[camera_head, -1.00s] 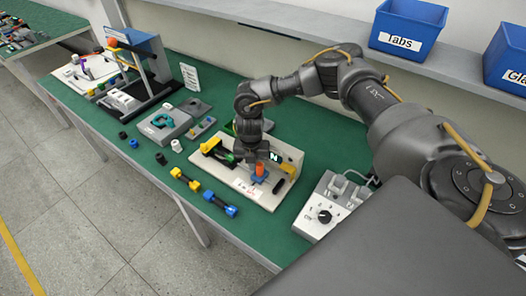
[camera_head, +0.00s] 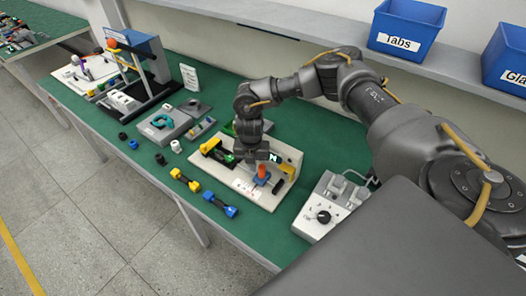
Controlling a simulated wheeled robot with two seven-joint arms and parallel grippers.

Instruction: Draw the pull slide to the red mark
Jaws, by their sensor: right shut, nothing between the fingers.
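A cream-coloured fixture board (camera_head: 265,200) stands on the green table, with a low base and an upright back plate. On its base sits a blue block with an orange knob (camera_head: 261,171), which looks like the pull slide. Small red print shows on a white strip (camera_head: 243,186) at the front of the base; I cannot tell which part is the red mark. My right gripper (camera_head: 253,163) reaches down to the board from above, just beside the orange knob. It is shut with nothing between its fingers; whether it touches the knob is hard to tell. My left gripper is not in view.
A grey control box (camera_head: 327,213) with a black dial stands right of the board. Blue bins (camera_head: 408,28) sit on the shelf behind.

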